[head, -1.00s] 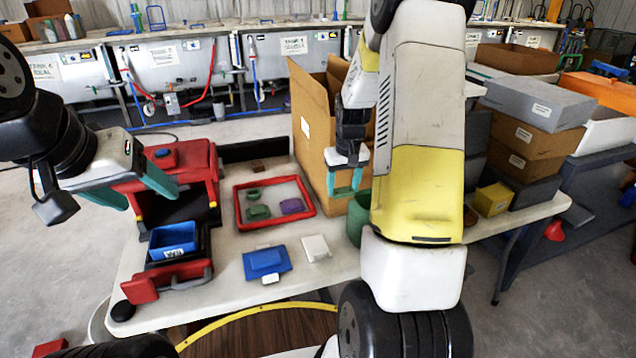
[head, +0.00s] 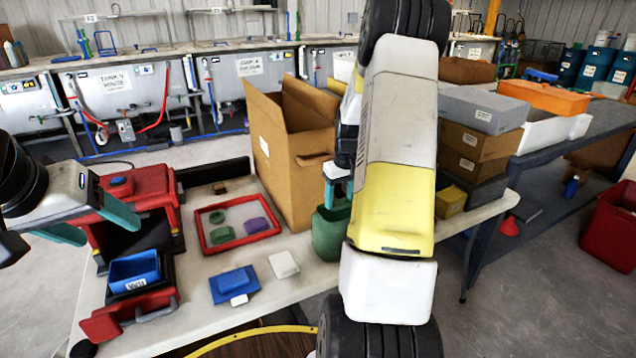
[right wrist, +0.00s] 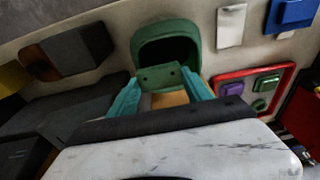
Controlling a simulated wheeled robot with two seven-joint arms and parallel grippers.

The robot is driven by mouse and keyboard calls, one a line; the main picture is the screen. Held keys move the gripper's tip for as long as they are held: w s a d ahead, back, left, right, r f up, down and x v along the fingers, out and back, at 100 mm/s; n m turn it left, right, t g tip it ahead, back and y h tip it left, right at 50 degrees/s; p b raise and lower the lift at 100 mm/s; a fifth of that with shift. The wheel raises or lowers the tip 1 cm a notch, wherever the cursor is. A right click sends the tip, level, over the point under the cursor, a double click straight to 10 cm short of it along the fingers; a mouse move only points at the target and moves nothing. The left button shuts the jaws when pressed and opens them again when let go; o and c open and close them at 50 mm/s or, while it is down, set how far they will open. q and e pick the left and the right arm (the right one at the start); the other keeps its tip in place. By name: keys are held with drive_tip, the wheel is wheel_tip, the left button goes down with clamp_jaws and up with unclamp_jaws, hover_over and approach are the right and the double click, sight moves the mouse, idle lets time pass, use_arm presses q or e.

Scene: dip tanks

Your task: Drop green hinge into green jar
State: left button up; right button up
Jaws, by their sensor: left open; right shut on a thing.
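The green jar (head: 328,236) stands open on the table, partly hidden by my right arm. In the right wrist view the jar (right wrist: 193,35) shows its dark mouth just beyond my fingers. My right gripper (head: 338,186) is above the jar, largely hidden by my arm in the head view. In the right wrist view the right gripper (right wrist: 160,92) is shut on the green hinge (right wrist: 158,76), a flat piece with small holes. The hinge appears at the near side of the mouth. My left gripper (head: 92,224) is open and empty at the left, by the red machine.
A red tray (head: 208,247) holds green pieces (head: 222,235) and a purple piece (head: 257,225). A tall open carton (head: 285,175) stands directly behind the jar. A blue box (head: 234,284) and white block (head: 283,265) lie in front. Stacked boxes (head: 472,142) stand at right.

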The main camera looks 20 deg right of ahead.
sight(342, 204)
drive_tip(key=shift+f, duration=0.45)
drive_tip(key=o, duration=1.5)
drive_tip(key=shift+s+r, duration=0.2)
drive_tip(key=shift+r, duration=1.1)
drive_tip(key=shift+s+r, duration=0.15)
drive_tip(key=shift+r, duration=1.15)
drive_tip(key=shift+s+r, duration=0.2)
drive_tip(key=shift+r, duration=1.1)
